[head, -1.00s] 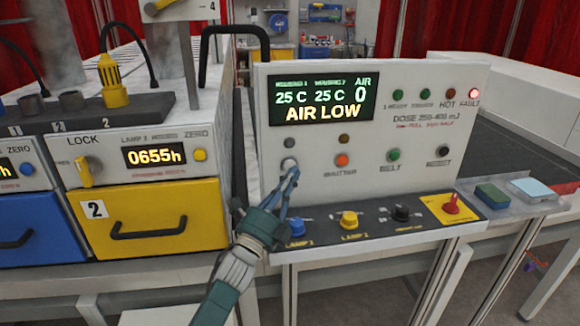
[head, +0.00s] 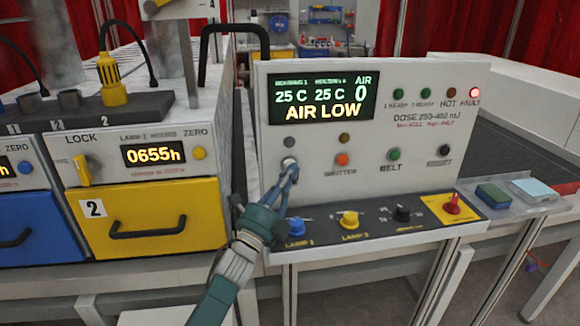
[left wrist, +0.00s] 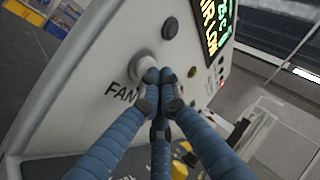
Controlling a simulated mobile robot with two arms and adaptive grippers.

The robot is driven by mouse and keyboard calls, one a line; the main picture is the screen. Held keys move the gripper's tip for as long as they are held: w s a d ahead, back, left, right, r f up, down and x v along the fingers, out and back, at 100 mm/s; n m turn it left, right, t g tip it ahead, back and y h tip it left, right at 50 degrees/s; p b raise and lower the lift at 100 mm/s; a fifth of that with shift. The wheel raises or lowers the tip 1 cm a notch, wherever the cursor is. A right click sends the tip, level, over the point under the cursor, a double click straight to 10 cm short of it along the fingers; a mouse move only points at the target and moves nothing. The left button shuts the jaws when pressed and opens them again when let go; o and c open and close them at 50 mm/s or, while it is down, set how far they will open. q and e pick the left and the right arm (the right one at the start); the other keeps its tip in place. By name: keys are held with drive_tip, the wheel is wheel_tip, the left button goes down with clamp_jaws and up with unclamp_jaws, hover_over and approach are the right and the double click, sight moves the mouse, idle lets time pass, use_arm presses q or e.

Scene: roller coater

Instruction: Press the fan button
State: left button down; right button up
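The fan button (head: 289,162) is a pale round button on the front of the white control panel (head: 440,105), below a dark round indicator. In the left wrist view the fan button (left wrist: 144,66) sticks out above the letters "FAN", partly behind my fingers. My left gripper (head: 291,172) has its blue fingers drawn together, pointing at the button from below. In the left wrist view the dark fingertips of the left gripper (left wrist: 160,78) meet with nothing between them. They overlap the button's lower right edge; I cannot tell whether they touch it. My right gripper is not in view.
The orange shutter button (head: 341,159) and green belt button (head: 393,154) are to the right. Lamp knobs and a red switch (head: 452,205) line the lower ledge. The display (head: 320,98) reads "AIR LOW". The fault lamp (head: 474,92) glows red. A yellow drawer (head: 150,220) stands left.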

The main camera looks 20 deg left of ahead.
use_arm(q)
drive_tip(key=shift+w+a, duration=0.1)
drive_tip(key=shift+w, duration=0.1)
idle(0.5)
drive_tip(key=shift+s, duration=0.15)
drive_tip(key=shift+s+d, duration=0.35)
drive_tip(key=shift+s, duration=0.25)
drive_tip(key=s, duration=0.1)
drive_tip(key=s+d+p, duration=0.1)
drive_tip(key=s, duration=0.1)
drive_tip(key=s+d, duration=0.1)
drive_tip(key=shift+s, duration=0.25)
idle(0.4)
